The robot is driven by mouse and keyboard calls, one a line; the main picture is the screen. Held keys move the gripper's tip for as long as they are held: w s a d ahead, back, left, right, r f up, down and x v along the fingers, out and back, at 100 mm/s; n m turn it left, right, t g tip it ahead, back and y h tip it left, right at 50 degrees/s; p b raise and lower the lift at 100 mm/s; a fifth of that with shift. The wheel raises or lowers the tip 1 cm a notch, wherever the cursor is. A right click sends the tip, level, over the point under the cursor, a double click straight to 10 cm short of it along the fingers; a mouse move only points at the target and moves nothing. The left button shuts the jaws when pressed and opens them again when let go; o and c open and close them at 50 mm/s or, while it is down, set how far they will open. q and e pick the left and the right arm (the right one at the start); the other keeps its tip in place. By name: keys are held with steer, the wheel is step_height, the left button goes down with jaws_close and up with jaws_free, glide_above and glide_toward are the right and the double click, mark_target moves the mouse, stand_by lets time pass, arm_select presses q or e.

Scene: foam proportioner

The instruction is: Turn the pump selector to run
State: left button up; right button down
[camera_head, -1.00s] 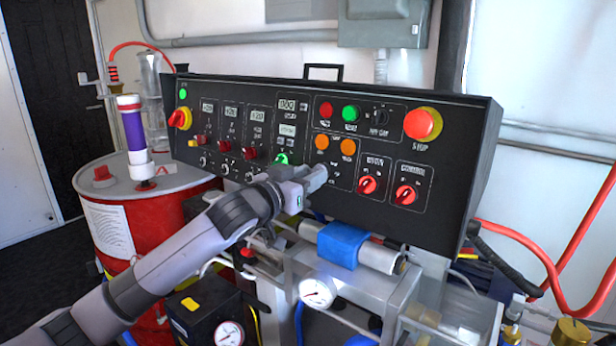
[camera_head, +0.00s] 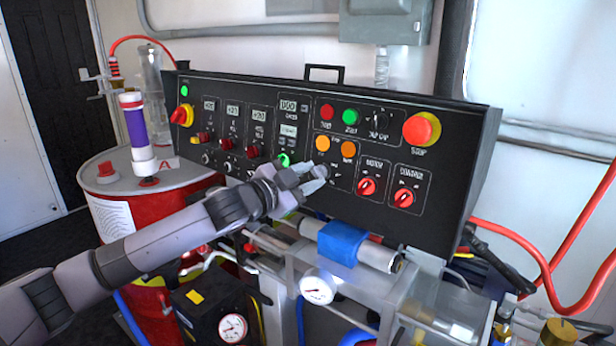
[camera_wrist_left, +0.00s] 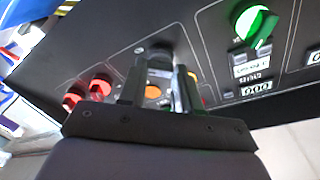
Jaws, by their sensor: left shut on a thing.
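The control panel (camera_head: 455,190) is black, with labelled groups of lights and knobs. My left gripper (camera_head: 320,180) is at the panel face, just below the two orange lights (camera_head: 335,145). In the left wrist view, the gripper's fingers (camera_wrist_left: 160,82) are close about a dark knob (camera_wrist_left: 159,50), which appears to be the pump selector. The knob is mostly hidden by the fingers, and its pointer direction cannot be read. In the head view the gripper covers it. My right gripper is not in view.
Two red selector knobs (camera_head: 385,192) sit right of the gripper, and a green knob (camera_head: 283,160) is just left of it. A red stop button (camera_head: 421,129) is at upper right. A pipe with a blue wrap (camera_head: 342,243) and gauges lie below.

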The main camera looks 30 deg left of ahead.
arm_select(q)
steer(key=shift+m, duration=0.8)
steer(key=o, duration=1.1)
steer(key=shift+c, duration=0.2)
steer(key=b+v, duration=0.2)
steer(key=v, duration=0.5)
